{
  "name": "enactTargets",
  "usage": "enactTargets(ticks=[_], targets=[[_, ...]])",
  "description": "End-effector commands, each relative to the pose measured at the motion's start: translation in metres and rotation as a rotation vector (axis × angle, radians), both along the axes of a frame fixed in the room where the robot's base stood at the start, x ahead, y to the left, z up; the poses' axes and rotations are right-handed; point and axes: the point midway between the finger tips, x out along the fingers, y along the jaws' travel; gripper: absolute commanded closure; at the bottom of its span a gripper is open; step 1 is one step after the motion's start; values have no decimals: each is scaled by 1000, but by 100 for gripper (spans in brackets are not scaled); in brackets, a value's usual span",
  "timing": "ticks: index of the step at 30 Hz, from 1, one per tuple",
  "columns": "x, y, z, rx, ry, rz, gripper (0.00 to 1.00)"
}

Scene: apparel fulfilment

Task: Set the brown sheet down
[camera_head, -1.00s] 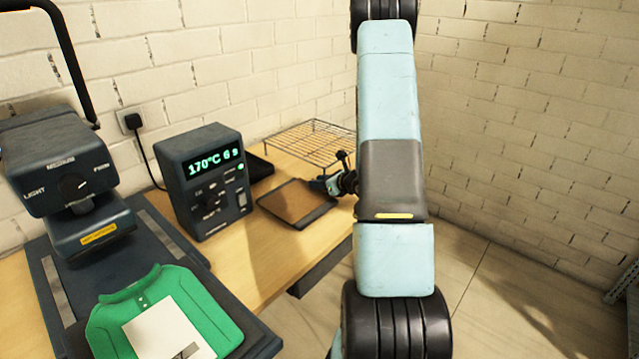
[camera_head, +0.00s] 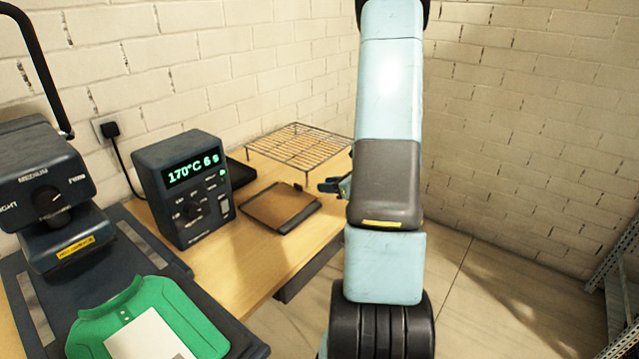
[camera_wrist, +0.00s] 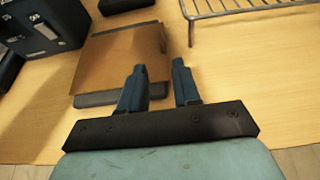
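The brown sheet (camera_head: 276,204) lies flat on a dark tray (camera_head: 300,219) on the wooden table, right of the temperature box. In the wrist view the brown sheet (camera_wrist: 112,60) fills most of the tray, with the tray's dark near edge (camera_wrist: 95,99) showing. My gripper (camera_wrist: 158,68) is open, with bare wood between its fingers. Its left finger overlaps the sheet's near right corner in that view; I cannot tell whether it touches. In the head view my gripper (camera_head: 330,186) is just right of the tray, partly hidden by my arm.
A wire rack (camera_head: 298,148) stands behind the tray. The temperature box (camera_head: 184,188) is to its left, with a dark tray (camera_head: 238,173) behind it. A heat press (camera_head: 45,195) and a green shirt (camera_head: 150,320) are at the left. Table in front is clear.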

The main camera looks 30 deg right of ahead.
Motion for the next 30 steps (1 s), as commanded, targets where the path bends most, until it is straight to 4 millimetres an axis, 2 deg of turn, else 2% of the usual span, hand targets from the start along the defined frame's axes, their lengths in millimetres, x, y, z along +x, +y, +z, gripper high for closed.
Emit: enactTargets(ticks=[2, 5, 9, 14, 21, 24, 30], targets=[[0, 6, 7, -12, -7, 26, 68], [2, 27, 25, -50, -24, 113, 68], [1, 75, 63, -148, -61, 317, 68], [-14, 131, 103, -292, -107, 569, 68], [-54, 197, 148, -540, -175, 923, 68], [-75, 218, 163, -656, -204, 1062, 68], [-116, 246, 188, -912, -261, 1320, 68]])
